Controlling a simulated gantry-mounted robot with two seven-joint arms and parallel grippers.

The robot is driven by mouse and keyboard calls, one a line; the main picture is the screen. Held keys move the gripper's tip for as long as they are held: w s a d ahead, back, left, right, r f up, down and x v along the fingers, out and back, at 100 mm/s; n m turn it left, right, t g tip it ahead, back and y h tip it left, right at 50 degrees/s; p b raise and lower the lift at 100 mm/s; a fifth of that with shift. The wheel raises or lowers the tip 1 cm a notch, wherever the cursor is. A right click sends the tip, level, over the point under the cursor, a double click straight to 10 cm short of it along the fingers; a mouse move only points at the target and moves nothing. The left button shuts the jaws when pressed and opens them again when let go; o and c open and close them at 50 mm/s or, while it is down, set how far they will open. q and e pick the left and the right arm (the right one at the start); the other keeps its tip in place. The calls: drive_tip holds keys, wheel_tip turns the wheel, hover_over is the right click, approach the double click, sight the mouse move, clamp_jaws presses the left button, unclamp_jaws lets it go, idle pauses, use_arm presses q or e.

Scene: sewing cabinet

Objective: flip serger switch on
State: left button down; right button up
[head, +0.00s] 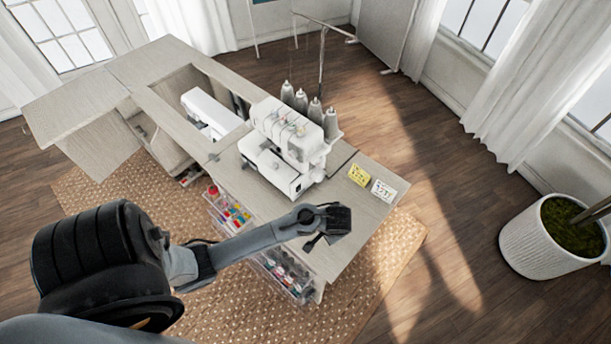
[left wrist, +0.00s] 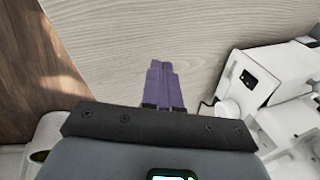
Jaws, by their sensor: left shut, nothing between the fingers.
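The white serger (head: 283,150) stands on the cabinet top (head: 345,235) in the head view, with grey thread cones on its back. Its white body (left wrist: 290,70) fills the right of the left wrist view. A small black patch, apparently the switch (left wrist: 248,77), is on its side panel; I cannot tell its position. My left gripper (head: 333,224) is near the cabinet's front right corner, to the right of and nearer than the serger. Its purple fingers (left wrist: 161,66) are shut and empty, over bare tabletop and apart from the serger. My right gripper is not in view.
A yellow note (head: 359,175) and a white note (head: 384,190) lie right of the serger. A second white machine (head: 210,112) sits in the cabinet opening. Clear drawers (head: 230,208) with colourful contents are below. A potted plant (head: 540,240) stands on the right.

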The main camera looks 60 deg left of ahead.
sight(299, 189)
use_arm(q)
drive_tip(key=w+a+r+n+g+y+p, duration=0.1)
drive_tip(key=w+a+r+n+g+p, duration=0.1)
drive_tip(key=w+a+r+p, duration=0.3)
drive_tip(key=a+r+p, duration=0.2)
drive_tip(key=a+r, duration=0.1)
drive_tip(key=shift+a+r+n, duration=0.2)
drive_tip(key=shift+a+n, duration=0.15)
drive_tip(key=shift+n, duration=0.05)
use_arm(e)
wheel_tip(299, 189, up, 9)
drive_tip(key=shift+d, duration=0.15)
use_arm(q)
drive_tip(key=shift+f, duration=0.1)
drive_tip(key=b+x, duration=0.2)
drive_tip(key=x, duration=0.8)
drive_tip(key=shift+a, duration=0.15)
drive_tip(key=a, duration=0.2)
drive_tip(key=s+a, duration=0.1)
drive_tip(key=shift+s+a+r, duration=0.1)
drive_tip(key=shift+a+r, duration=0.2)
drive_tip(key=shift+r, duration=0.1)
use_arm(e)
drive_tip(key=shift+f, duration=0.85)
